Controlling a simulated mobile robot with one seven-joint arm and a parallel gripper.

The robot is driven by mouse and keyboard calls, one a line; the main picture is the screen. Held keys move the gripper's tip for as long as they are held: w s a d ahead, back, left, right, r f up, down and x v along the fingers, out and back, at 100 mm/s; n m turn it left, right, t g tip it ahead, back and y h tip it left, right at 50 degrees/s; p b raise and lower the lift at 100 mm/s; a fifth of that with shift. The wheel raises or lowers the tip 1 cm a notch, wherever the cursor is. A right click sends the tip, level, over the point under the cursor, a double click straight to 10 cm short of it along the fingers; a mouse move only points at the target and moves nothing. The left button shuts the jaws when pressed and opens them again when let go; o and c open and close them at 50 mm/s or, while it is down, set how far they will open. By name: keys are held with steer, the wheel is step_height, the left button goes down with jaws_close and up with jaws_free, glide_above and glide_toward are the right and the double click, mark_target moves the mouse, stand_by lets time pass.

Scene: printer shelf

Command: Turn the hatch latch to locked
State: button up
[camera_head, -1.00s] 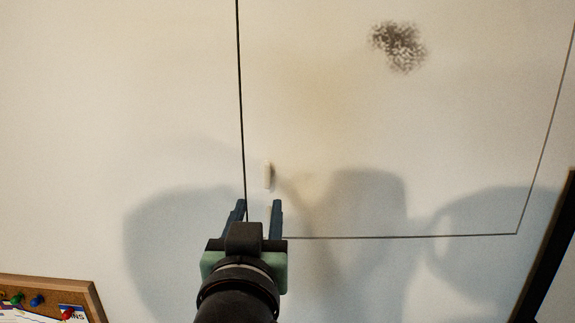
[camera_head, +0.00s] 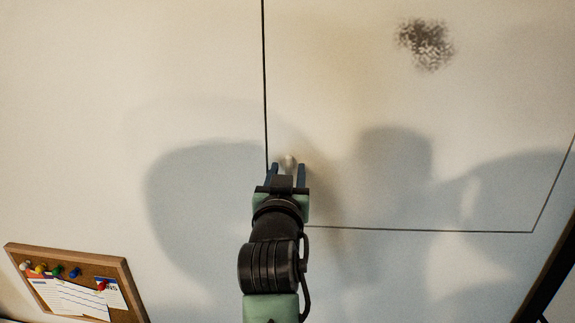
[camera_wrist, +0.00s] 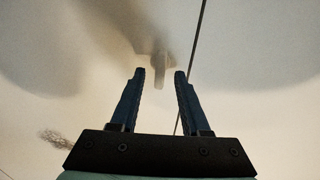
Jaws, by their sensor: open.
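The hatch (camera_head: 480,150) is a pale flat panel outlined by thin dark seams on a wall of the same colour. Its latch (camera_head: 289,161) is a small pale handle just right of the hatch's left seam. My gripper (camera_head: 287,170) points at the latch, with the lower part of the latch hidden behind the fingers in the head view. In the wrist view the latch (camera_wrist: 159,68) hangs lengthwise just beyond and between the two blue fingertips of my gripper (camera_wrist: 160,72). The fingers are apart and hold nothing; contact with the latch cannot be told.
A cork board (camera_head: 75,285) with pins and papers is at the lower left. A dark speckled patch (camera_head: 426,45) marks the hatch's upper part. A dark edge (camera_head: 548,270) runs along the lower right. The wall around the latch is otherwise clear.

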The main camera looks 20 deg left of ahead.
steer(key=shift+w, duration=0.2)
jaws_close()
stand_by(0.6)
steer(key=m+b, duration=0.2)
steer(key=m, duration=0.2)
steer(key=shift+f, duration=0.1)
steer(key=m+b, duration=0.2)
steer(key=m, duration=0.3)
steer(key=shift+d+b, duration=0.1)
steer(key=shift+b, duration=0.2)
steer(key=m+b, duration=0.1)
steer(key=m, duration=0.4)
steer(key=shift+f, duration=0.1)
steer(key=shift+d+m+b, duration=0.1)
steer(key=shift+m+b, duration=0.75)
steer(key=shift+m, duration=1.15)
